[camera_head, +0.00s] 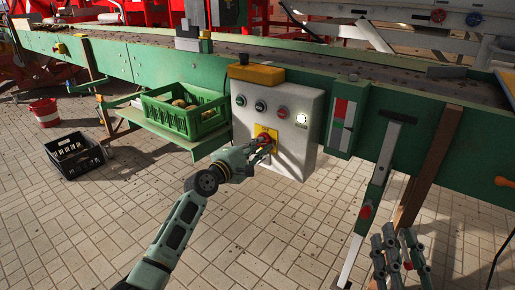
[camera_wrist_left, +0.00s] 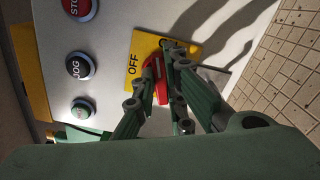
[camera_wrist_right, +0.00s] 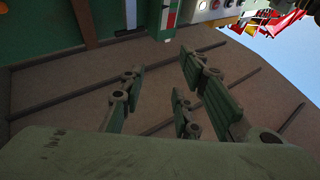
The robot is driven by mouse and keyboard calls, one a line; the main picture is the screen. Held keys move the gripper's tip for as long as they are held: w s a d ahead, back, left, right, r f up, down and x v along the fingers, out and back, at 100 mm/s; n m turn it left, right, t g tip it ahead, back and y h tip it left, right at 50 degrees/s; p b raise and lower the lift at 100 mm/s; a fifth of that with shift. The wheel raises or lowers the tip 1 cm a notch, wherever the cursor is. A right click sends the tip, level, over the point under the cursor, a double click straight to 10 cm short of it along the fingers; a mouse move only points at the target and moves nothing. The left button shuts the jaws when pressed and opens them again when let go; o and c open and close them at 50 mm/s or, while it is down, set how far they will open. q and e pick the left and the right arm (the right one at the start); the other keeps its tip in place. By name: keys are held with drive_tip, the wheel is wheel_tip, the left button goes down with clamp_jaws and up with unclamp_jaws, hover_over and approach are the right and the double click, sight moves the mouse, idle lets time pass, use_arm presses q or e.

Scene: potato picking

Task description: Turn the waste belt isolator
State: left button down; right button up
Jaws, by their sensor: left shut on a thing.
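The isolator is a red rotary handle (camera_wrist_left: 161,84) on a yellow plate (camera_wrist_left: 140,55) marked OFF, low on the front of a grey control box (camera_head: 300,150). In the head view the yellow plate (camera_head: 261,130) shows just above my fingers. My left gripper (camera_head: 262,147) is shut on the red handle, with a finger on either side of it in the left wrist view. The fingers hide part of the handle, so its exact angle is hard to read. My right gripper (camera_head: 398,252) is open and empty, low at the right, well away from the box.
The box also carries STOP (camera_wrist_left: 78,8) and JOG (camera_wrist_left: 80,66) buttons and a lit white lamp (camera_head: 302,119). A green crate (camera_head: 182,127) with potatoes stands left of it. A squeegee-like tool (camera_head: 377,190) leans at the right.

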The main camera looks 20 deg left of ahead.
use_arm(q)
drive_tip(key=m+b, duration=0.1)
drive_tip(key=m, duration=0.2)
drive_tip(key=shift+f, duration=0.2)
drive_tip(key=shift+m, duration=0.7)
use_arm(e)
drive_tip(key=s+r+t+y, duration=0.1)
drive_tip(key=s+r+t, duration=0.2)
drive_tip(key=r+t, duration=0.1)
drive_tip(key=shift+s+r, duration=0.3)
drive_tip(key=shift+r, duration=0.6)
use_arm(q)
drive_tip(key=c, duration=1.8)
unclamp_jaws()
drive_tip(key=shift+s, duration=0.1)
drive_tip(key=v, duration=1.2)
drive_tip(key=shift+r, duration=0.1)
